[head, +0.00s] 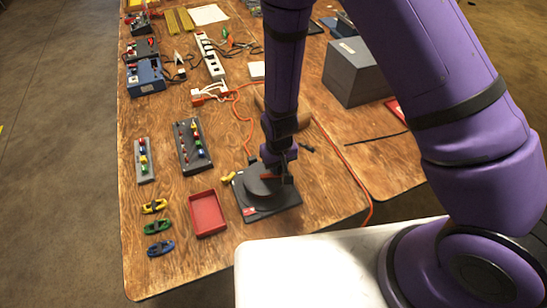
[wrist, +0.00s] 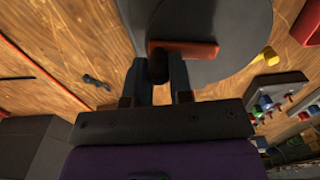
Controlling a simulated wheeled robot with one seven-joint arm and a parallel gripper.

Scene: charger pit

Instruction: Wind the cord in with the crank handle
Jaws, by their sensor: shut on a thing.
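The cord reel has a dark round drum (head: 257,187) on a black base plate (head: 271,207), near the front of the wooden table. In the wrist view the drum is a grey disc (wrist: 232,50) with a red crank arm (wrist: 190,50) across it. A black knob (wrist: 158,68) stands at the arm's left end. My gripper (wrist: 158,76) is shut on this knob, one finger on each side. In the head view my gripper (head: 280,177) is over the drum's right part and hides some of it. An orange cord (head: 249,125) runs along the table; its join to the reel is hidden.
A yellow part (head: 228,177) is by the reel's left edge. A red tray (head: 207,213), small cable winders (head: 158,226) and peg boards (head: 193,146) lie to the left. A grey box (head: 355,72) stands at the back right. A white power strip (head: 210,55) is farther back.

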